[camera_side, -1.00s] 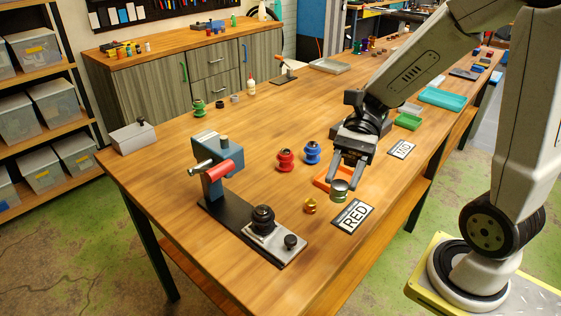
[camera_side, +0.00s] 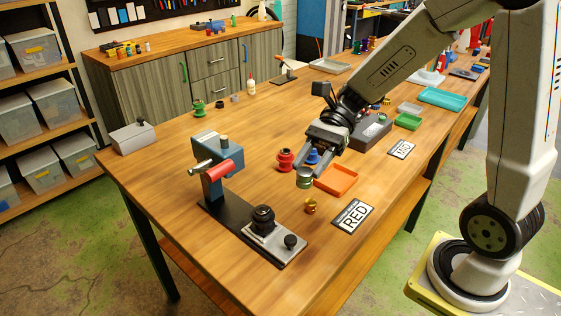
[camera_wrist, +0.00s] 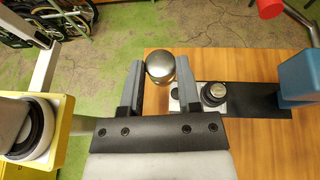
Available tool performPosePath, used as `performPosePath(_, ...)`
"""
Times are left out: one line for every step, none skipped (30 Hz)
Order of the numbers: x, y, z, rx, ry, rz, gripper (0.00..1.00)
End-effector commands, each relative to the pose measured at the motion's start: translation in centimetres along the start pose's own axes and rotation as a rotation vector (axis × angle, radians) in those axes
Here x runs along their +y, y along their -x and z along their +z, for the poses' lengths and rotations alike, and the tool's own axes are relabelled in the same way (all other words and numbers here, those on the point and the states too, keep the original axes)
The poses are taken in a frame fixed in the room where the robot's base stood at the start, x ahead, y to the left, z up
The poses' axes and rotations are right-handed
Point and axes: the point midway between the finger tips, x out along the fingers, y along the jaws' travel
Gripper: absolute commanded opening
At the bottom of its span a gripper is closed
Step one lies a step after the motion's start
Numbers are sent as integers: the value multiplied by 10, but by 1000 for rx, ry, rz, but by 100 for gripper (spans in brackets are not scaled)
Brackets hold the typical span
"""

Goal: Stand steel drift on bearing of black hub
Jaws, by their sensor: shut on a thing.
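My gripper (camera_side: 304,170) is shut on the steel drift (camera_side: 304,179), a short piece with a silver top and a greenish lower part. It hangs above the table, in front of the blue spool. In the wrist view the drift's shiny round top (camera_wrist: 160,66) shows between the fingers (camera_wrist: 158,78); its lower end is hidden there. The black hub (camera_side: 263,214) stands upright on a silver plate at the blue press, to the left of and below my gripper in the side view. In the wrist view the hub (camera_wrist: 214,92) is right of the drift. The bearing is too small to make out.
The blue press (camera_side: 208,165) with a red handle rises behind the hub. A red spool (camera_side: 285,160) and a blue spool (camera_side: 312,156) stand near my gripper. An orange tray (camera_side: 337,182), a brass piece (camera_side: 310,206) and a RED card (camera_side: 353,216) lie to the right.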

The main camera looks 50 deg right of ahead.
Motion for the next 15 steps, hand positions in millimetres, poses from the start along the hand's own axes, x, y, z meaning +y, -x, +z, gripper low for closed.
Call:
performPosePath(-7, -2, -3, -1, -1, 1, 0)
performPosePath(-11, -2, -4, -1, 0, 1, 0)
performPosePath(-16, -4, -6, -1, -1, 1, 0)
performPosePath(-20, -4, -8, 0, 0, 2, 0)
performPosePath(-23, -6, -10, -1, -1, 2, 0)
performPosePath(-28, -6, -11, -1, 0, 2, 0)
performPosePath(-32, -7, -13, -1, 0, 2, 0)
performPosePath(-36, -8, -14, -1, 0, 2, 0)
performPosePath(-41, -9, -16, -1, 0, 1, 0)
performPosePath(-45, -10, -18, -1, 0, 1, 0)
performPosePath(-49, -11, -19, -1, 0, 1, 0)
performPosePath(-52, -13, -23, -1, -1, 1, 0)
performPosePath(-54, -14, -26, -1, -2, 1, 0)
performPosePath(-56, -15, -29, -1, -2, 2, 0)
performPosePath(-60, -17, -33, -1, -1, 1, 0)
